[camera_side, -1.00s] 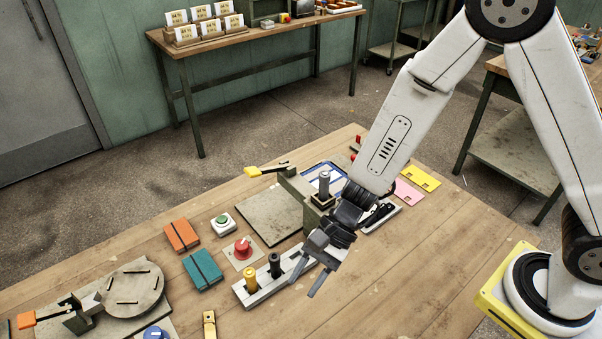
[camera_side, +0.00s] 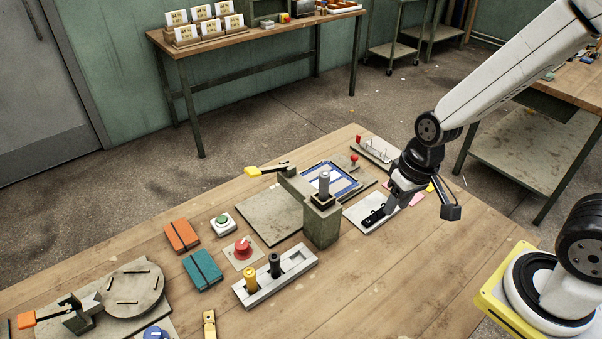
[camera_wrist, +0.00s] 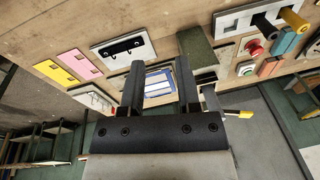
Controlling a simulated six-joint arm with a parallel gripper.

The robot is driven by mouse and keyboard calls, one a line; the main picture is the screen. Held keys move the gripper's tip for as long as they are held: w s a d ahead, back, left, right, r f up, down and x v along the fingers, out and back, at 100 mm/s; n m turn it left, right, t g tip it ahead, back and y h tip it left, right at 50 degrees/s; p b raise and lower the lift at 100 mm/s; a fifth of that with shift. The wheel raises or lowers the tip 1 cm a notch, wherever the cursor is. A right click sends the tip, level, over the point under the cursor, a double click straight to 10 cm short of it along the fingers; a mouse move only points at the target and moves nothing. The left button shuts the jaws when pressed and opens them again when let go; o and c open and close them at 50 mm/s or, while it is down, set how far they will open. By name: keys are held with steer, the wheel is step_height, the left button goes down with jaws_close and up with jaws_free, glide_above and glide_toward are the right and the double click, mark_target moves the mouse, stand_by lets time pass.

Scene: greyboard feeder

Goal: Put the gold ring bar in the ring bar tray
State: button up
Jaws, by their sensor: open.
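I cannot make out a gold ring bar for sure; a small brass-coloured piece (camera_side: 209,325) lies at the bottom edge of the side view. A white flat tray (camera_side: 362,204) bears a dark bar with posts (camera_side: 374,216); the tray also shows in the wrist view (camera_wrist: 146,51), with its dark bar (camera_wrist: 124,46). My gripper (camera_side: 391,208) is at the right part of this tray in the side view, pointing down. In the wrist view my gripper (camera_wrist: 160,88) has its fingers apart, with nothing seen held between them.
A grey post with a silver knob (camera_side: 323,222) stands left of my gripper. Behind it are a blue-rimmed frame (camera_side: 345,188) and a plate with wire loops (camera_side: 378,151). A grey holder (camera_side: 297,262) carries yellow and black pegs.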

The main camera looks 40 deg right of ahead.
steer(key=d, duration=0.1)
steer(key=d+r+n+t+h, duration=0.1)
steer(key=shift+w+d+r+n, duration=0.2)
steer(key=shift+d+n, duration=0.1)
steer(key=shift+d, duration=0.1)
steer(key=shift+o, duration=0.4)
steer(key=shift+a, duration=0.1)
steer(key=w+a+f+n+y, duration=0.1)
steer(key=w+a+f+n, duration=0.2)
steer(key=a, duration=0.6)
steer(key=w+a+n+y, duration=0.1)
steer(key=w+a+n, duration=0.35)
steer(key=a, duration=0.35)
steer(key=shift+s+a+f+n+g+y, duration=0.3)
steer(key=shift+a+f+n, duration=1.05)
steer(key=shift+a, duration=2.55)
steer(key=shift+s+a+f+n+t+y, duration=0.1)
steer(key=shift+s+a+f+n+y, duration=0.4)
steer(key=shift+a+f, duration=2.45)
steer(key=shift+s+a+f+n+g+y, duration=0.2)
steer(key=shift+s+a+f+n, duration=0.7)
steer(key=shift+a, duration=4)
